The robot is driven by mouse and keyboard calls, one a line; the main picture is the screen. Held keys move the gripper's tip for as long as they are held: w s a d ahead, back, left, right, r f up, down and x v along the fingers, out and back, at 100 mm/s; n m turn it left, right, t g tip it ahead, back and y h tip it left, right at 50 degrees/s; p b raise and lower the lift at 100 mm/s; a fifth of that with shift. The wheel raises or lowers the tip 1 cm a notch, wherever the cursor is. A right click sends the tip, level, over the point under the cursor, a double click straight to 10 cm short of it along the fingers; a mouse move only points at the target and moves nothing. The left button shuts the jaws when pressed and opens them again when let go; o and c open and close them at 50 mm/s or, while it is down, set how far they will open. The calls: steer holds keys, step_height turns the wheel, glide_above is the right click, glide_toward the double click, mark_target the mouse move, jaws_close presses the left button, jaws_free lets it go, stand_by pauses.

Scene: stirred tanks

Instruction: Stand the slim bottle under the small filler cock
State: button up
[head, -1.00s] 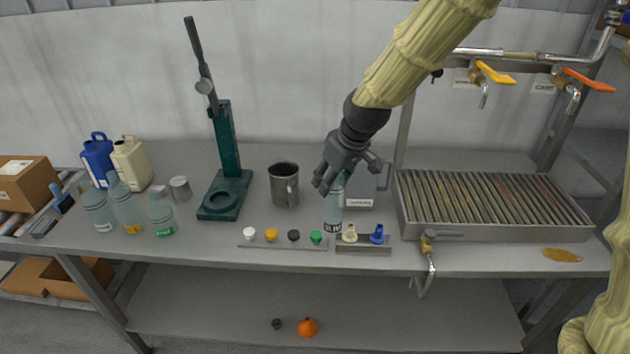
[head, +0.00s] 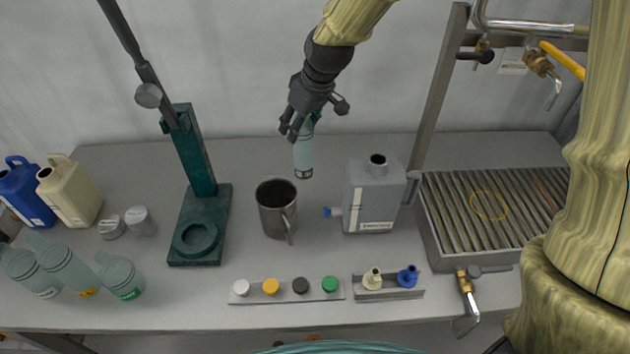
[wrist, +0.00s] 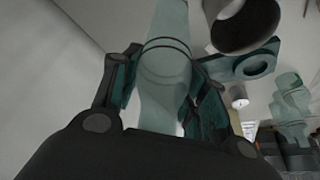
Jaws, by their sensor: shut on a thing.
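My gripper (head: 301,118) is shut on the slim bottle (head: 303,157), a pale blue-green bottle with a dark band near its base. The bottle hangs nearly upright above the back of the bench, behind the steel mug. In the wrist view the bottle (wrist: 165,80) lies between both fingers. At the upper right, a small black-handled cock (head: 480,52) and a larger brass cock with a yellow lever (head: 540,66) hang from a pipe. I cannot read the label beside them. The bottle is well left of both cocks.
A steel mug (head: 277,209), a grey can (head: 372,196) and a green press (head: 199,200) stand on the bench. A slatted drain tray (head: 440,250) lies below the cocks, with a post (head: 438,95) at its left. Several bottles stand at left.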

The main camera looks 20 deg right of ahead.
mark_target(300, 156)
step_height(300, 156, down, 5)
steer(key=shift+s+p, duration=0.1)
steer(key=shift+p, duration=0.55)
steer(key=shift+f, duration=0.15)
steer(key=shift+s+f, duration=0.1)
steer(key=shift+s, duration=0.25)
step_height(300, 156, down, 3)
steer(key=shift+w+r+p, duration=0.15)
steer(key=shift+p, duration=0.4)
steer(key=shift+f, duration=0.7)
steer(key=o, duration=1)
steer(key=shift+o, duration=0.2)
